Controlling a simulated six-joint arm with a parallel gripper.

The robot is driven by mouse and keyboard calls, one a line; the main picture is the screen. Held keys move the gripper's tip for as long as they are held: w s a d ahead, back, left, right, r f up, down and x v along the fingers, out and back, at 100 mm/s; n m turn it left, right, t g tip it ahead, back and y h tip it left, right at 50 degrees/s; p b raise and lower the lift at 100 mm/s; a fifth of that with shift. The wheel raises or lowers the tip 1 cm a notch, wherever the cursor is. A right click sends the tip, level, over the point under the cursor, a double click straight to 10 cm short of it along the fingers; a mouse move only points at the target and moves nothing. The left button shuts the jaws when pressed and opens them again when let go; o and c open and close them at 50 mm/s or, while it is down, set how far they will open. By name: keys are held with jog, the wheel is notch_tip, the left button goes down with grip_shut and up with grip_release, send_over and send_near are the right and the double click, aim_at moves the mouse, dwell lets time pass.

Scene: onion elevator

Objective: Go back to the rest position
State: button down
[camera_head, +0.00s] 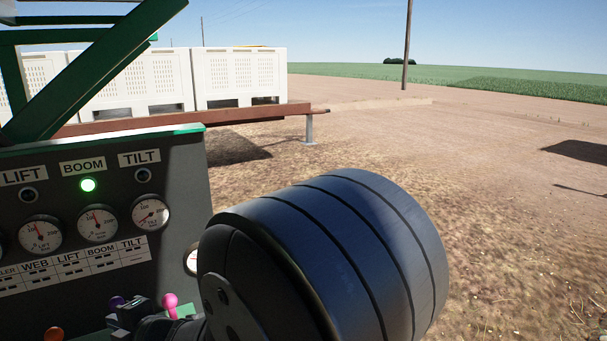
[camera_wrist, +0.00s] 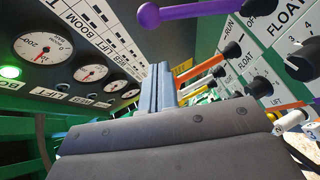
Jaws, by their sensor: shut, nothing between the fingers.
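My gripper (camera_wrist: 160,85) shows in the wrist view with its blue-grey fingers closed together and nothing between them. It points along the control panel, between the gauges and the knobs and levers. A purple-knobbed lever (camera_wrist: 149,15) is at the top, apart from the fingers in the picture. In the head view my arm covers the lower middle, and the gripper cannot be made out clearly among the dark parts by the levers.
The control panel (camera_head: 180,161) has several gauges and a lit green BOOM lamp (camera_head: 88,185). White crates (camera_head: 237,72) stand on a platform behind. Open dirt ground lies at right.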

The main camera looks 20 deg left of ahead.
jog(key=s+d+r, duration=0.2)
jog(key=s+d, duration=0.2)
jog(key=d, duration=0.3)
jog(key=shift+r, duration=0.3)
jog(key=c, duration=2.2)
grip_release()
